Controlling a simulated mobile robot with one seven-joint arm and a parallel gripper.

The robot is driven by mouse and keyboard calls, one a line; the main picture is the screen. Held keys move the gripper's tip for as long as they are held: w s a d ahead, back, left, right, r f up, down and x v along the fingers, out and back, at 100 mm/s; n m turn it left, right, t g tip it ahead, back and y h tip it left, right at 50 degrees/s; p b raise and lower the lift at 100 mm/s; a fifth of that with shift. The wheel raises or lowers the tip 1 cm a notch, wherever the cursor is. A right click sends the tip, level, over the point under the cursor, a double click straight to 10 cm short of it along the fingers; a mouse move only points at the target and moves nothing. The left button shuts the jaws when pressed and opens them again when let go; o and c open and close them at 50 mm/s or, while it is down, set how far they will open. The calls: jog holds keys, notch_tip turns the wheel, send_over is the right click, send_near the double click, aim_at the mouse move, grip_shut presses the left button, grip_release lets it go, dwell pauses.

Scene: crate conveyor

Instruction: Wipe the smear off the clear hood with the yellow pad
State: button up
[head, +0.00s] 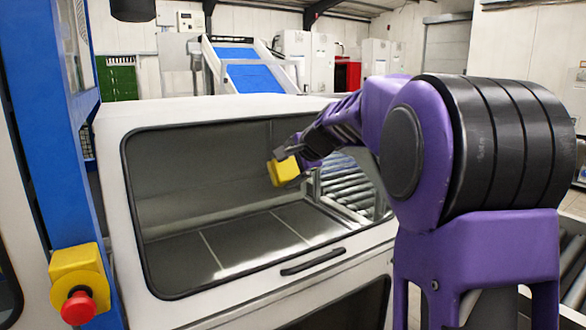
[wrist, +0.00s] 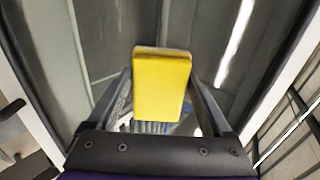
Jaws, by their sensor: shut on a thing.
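The clear hood (head: 215,190) is a see-through panel in a dark frame on the front of a white cabinet. My gripper (head: 288,160) is shut on the yellow pad (head: 283,171), in front of the upper right half of the hood. The wrist view shows the pad (wrist: 162,85) held between the two fingers of my gripper (wrist: 162,100), with the hood (wrist: 110,40) beyond it. I cannot tell whether the pad touches the hood. I cannot make out a smear for certain; pale streaks show in the wrist view and may be reflections.
A dark handle (head: 313,261) sticks out below the hood. A blue post (head: 55,130) with a red stop button (head: 78,307) on a yellow box stands at the left. Rollers (head: 350,185) show behind the hood at the right.

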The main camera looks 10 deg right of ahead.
aim_at(259, 178)
jog(key=shift+s+a+p, duration=0.15)
jog(key=shift+s+a, duration=0.15)
jog(key=shift+a, duration=0.7)
jog(key=shift+s+a+p, duration=0.1)
jog(key=shift+s+a, duration=0.2)
jog(key=shift+a, duration=0.7)
jog(key=shift+s+a+p, duration=0.15)
jog(key=shift+s+a, duration=0.15)
jog(key=shift+a, duration=0.7)
jog(key=shift+d, duration=0.1)
jog(key=v, duration=0.6)
jog(key=shift+d, duration=0.1)
jog(key=v, duration=0.3)
